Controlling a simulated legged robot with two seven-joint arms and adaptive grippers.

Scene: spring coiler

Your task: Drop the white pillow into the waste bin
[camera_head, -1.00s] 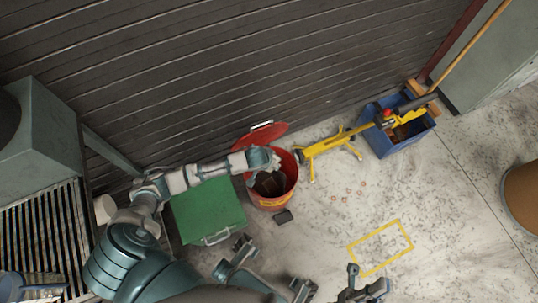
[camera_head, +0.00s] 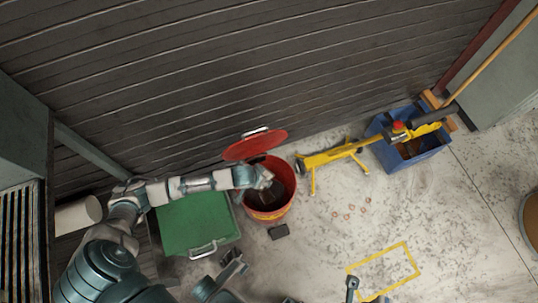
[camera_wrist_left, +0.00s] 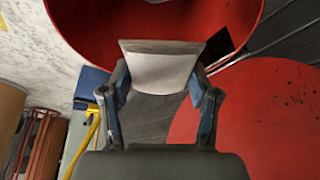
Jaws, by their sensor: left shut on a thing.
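The red waste bin (camera_head: 277,205) stands open on the floor, with its round red lid (camera_head: 256,145) raised at the back toward the wall. My left gripper (camera_head: 264,180) reaches in from the left and is over the bin's mouth. In the left wrist view my left gripper (camera_wrist_left: 160,85) is shut on the white pillow (camera_wrist_left: 160,68), a pale flat piece between its fingers. The bin's red wall (camera_wrist_left: 85,28) curves around behind the pillow, and the lid (camera_wrist_left: 250,125) fills the lower right. The pillow is hard to make out in the head view.
A green box (camera_head: 198,222) stands left of the bin. A yellow stand (camera_head: 335,157) and a blue crate (camera_head: 420,153) are to the right. Open floor (camera_head: 330,225) with small rings lies at right front.

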